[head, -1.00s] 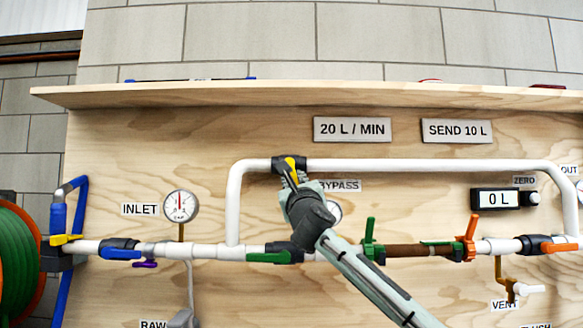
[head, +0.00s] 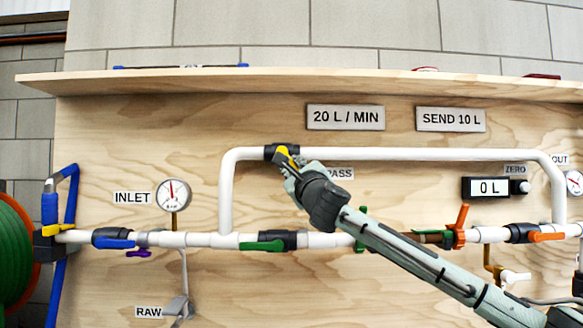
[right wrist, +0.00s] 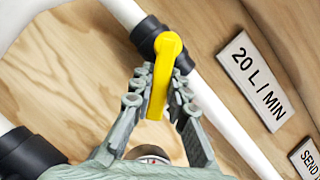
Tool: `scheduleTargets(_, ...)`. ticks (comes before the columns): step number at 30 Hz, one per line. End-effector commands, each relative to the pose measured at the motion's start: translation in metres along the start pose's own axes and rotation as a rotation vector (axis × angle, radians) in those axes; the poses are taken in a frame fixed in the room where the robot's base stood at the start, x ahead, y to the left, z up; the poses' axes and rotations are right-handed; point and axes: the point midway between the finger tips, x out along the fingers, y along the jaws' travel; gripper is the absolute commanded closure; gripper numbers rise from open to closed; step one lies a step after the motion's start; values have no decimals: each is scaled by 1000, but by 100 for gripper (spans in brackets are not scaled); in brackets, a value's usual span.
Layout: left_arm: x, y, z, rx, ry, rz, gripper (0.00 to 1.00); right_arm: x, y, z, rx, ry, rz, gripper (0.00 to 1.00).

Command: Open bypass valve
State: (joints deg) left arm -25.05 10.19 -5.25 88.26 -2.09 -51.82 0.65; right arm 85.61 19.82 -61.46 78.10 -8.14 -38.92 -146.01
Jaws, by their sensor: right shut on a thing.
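The bypass valve (head: 269,153) is a black body with a yellow handle on the upper white pipe, near its left bend. My right gripper (head: 291,163) comes from the lower right and is shut on the yellow handle (right wrist: 169,48). In the right wrist view its fingers (right wrist: 159,90) lie on both sides of the handle. The handle stands slantwise to the pipe, neither along it nor square across it. The BYPASS label (head: 340,174) is partly hidden by my arm. My left gripper is not in view.
The lower pipe line carries a blue-handled valve (head: 114,243), a green-handled valve (head: 263,245) and an orange-handled valve (head: 545,236). The inlet gauge (head: 174,195) is at left. A shelf (head: 300,83) runs above. My right arm crosses before the lower pipe.

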Motion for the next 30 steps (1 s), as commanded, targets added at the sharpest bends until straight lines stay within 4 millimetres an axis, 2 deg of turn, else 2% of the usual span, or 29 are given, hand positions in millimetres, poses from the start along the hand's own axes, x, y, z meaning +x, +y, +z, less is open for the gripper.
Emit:
scheduleTargets(5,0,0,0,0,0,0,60,0,1,-1,-1,1,1,100)
scheduleTargets(6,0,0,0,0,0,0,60,0,1,-1,-1,1,1,84)
scheduleTargets(11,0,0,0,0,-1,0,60,0,1,-1,0,1,0,64)
scheduleTargets(23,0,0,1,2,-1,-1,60,-6,0,0,1,-1,0,63)
scheduleTargets(26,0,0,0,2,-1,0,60,-19,0,0,0,-2,0,63)
scheduleTargets(30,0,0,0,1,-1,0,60,-48,0,-1,-2,-1,1,63)
